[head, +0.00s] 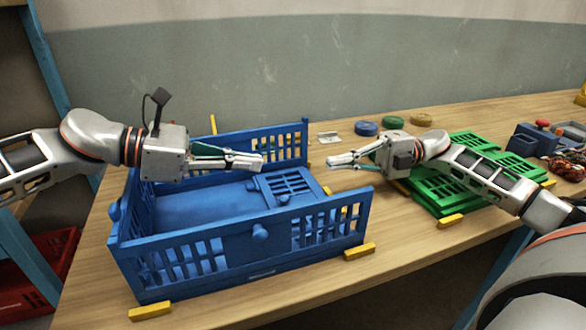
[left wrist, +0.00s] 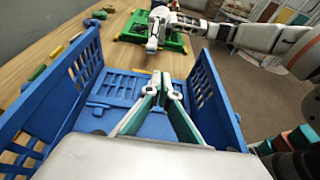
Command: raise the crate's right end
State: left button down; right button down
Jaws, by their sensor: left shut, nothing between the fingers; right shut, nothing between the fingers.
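The blue crate (head: 240,255) stands on the wooden table, its two long side walls upright. Its right end panel (head: 289,184), with slots, lies folded down flat inside; it also shows in the left wrist view (left wrist: 118,87). The left end (head: 128,205) looks upright, partly hidden by my left arm. My left gripper (head: 262,162) is shut and empty above the crate's inside; its fingers also show in the left wrist view (left wrist: 163,85). My right gripper (head: 330,162) is shut and empty, level with the crate's right end, apart from the panel.
A green folded crate (head: 455,185) lies to the right, under my right arm. Yellow blocks (head: 359,251) sit on the table around the crates. Several coloured discs (head: 366,128) lie at the back. A blue box with a red knob (head: 540,140) stands at the far right.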

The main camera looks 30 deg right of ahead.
pick_arm(q)
jog(key=x, duration=0.3)
jog(key=w+x, duration=0.1)
jog(key=x, duration=0.2)
jog(key=f+x, duration=0.1)
jog(key=x, duration=0.3)
jog(key=shift+w+f, duration=0.1)
jog(key=shift+w, duration=0.15)
dwell(1.2)
pick_arm(e)
jog(key=c, duration=2.3)
grip_release()
